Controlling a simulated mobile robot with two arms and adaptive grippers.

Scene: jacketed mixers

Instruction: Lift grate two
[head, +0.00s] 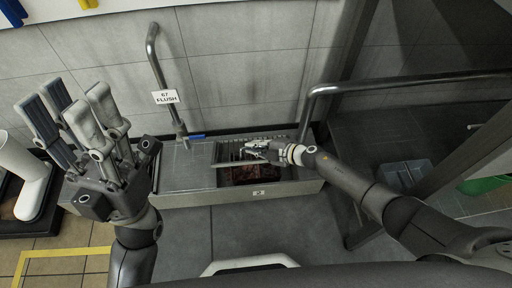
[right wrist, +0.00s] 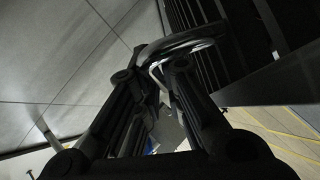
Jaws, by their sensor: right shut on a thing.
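A grate (head: 230,149) with slats sits at the right part of a low grey drain trough (head: 300,186) against the wall. The grate's front edge looks raised and tilted, and a dark reddish opening (head: 252,176) shows below it. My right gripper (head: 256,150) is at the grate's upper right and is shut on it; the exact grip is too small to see. In the right wrist view, the right gripper's dark fingers (right wrist: 155,75) show, but the grate cannot be made out clearly. My left gripper (head: 72,108) is open and empty, raised at the left with fingers upward.
A flat cover (head: 185,165) closes the trough's left part. A bent pipe (head: 158,70) with a "67 FLUSH" tag (head: 165,97) rises behind it. A metal rail (head: 400,83) stands at the right.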

